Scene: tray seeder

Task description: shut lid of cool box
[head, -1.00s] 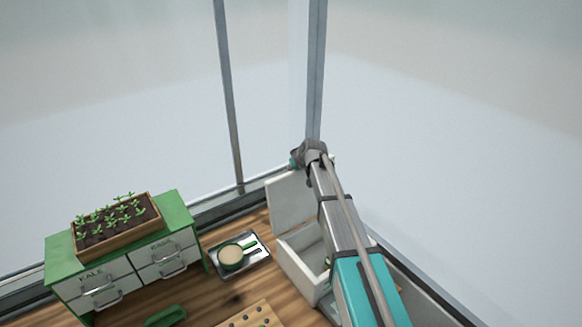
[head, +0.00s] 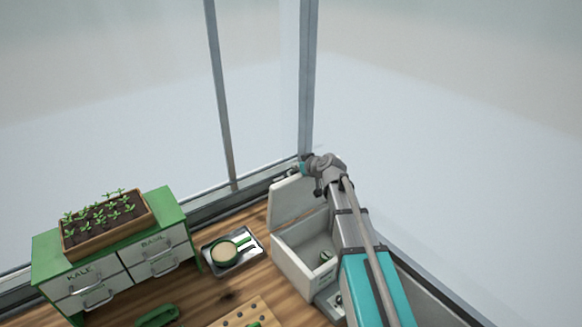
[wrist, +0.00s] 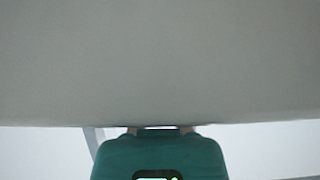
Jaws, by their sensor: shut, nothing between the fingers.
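The white cool box (head: 289,265) stands on the wooden bench at the right, with its lid (head: 292,203) raised steeply at the back. The inside of the box is partly visible. My gripper (head: 291,173) is at the top edge of the lid, on its far side, and my arm passes over the right of the box. In the wrist view a pale grey surface, likely the lid (wrist: 160,65), fills the upper part, close to my gripper (wrist: 160,129). The gripper is shut and empty; its fingertips are mostly hidden.
A green drawer unit (head: 180,214) carries a seedling tray (head: 73,251). Glass walls with posts (head: 305,80) stand close behind.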

